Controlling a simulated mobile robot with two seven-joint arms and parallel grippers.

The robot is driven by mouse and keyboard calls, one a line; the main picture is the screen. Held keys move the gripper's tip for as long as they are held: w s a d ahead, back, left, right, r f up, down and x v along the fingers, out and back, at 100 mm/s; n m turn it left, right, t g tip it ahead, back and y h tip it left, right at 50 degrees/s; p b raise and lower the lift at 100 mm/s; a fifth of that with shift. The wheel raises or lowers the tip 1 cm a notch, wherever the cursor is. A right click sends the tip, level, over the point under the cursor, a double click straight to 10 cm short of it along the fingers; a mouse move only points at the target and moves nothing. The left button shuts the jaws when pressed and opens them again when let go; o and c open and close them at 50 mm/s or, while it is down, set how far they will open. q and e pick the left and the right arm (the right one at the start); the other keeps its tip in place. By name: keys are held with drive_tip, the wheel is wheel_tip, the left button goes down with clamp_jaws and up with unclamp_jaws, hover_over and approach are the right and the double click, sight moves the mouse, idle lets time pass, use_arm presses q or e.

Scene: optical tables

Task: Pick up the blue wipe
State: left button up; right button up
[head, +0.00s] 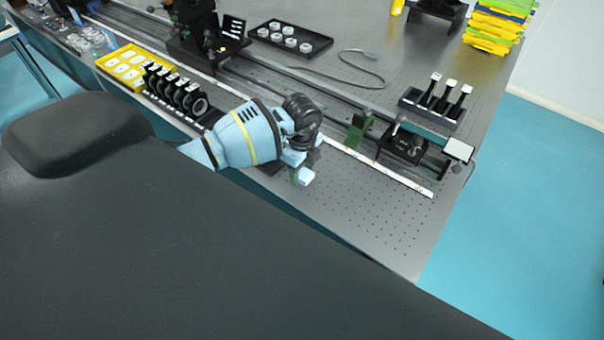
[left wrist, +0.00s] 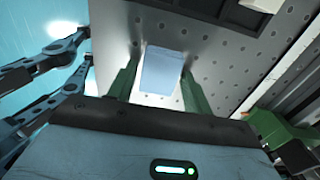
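The blue wipe (left wrist: 162,72) shows in the left wrist view as a small pale-blue rectangle over the perforated grey table top. My left gripper (left wrist: 158,82) has its two green fingers apart, one on each side of the wipe. I cannot tell whether either finger touches it. In the head view my left gripper (head: 297,172) points down over the front edge of the optical table, with a pale piece, likely the wipe (head: 305,177), at its tips. The gripper hides part of the table there. My right gripper is not in view.
The optical table (head: 385,220) has clear room right of the gripper. A long rail with a white scale (head: 380,172) runs behind it. Black mounted optics (head: 185,95) and a yellow tray (head: 125,66) stand left. A black three-post holder (head: 432,105) is at the back right.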

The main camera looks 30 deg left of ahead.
sight(302, 172)
use_arm(q)
drive_tip(key=c, duration=0.6)
drive_tip(key=shift+c, duration=0.2)
drive_tip(key=shift+r, duration=0.15)
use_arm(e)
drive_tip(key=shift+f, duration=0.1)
use_arm(q)
drive_tip(key=shift+r, duration=0.55)
wheel_tip(302, 172, up, 2)
drive_tip(key=shift+r, duration=0.1)
drive_tip(key=shift+s+r+p, duration=0.2)
drive_tip(key=shift+s+p, duration=0.1)
drive_tip(key=shift+s, duration=0.95)
drive_tip(key=s+r, duration=0.1)
drive_tip(key=s, duration=1.2)
drive_tip(key=shift+s, duration=0.3)
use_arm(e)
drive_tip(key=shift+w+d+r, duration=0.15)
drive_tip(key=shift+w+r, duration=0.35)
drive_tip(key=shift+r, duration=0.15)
use_arm(q)
drive_tip(key=shift+d, duration=0.1)
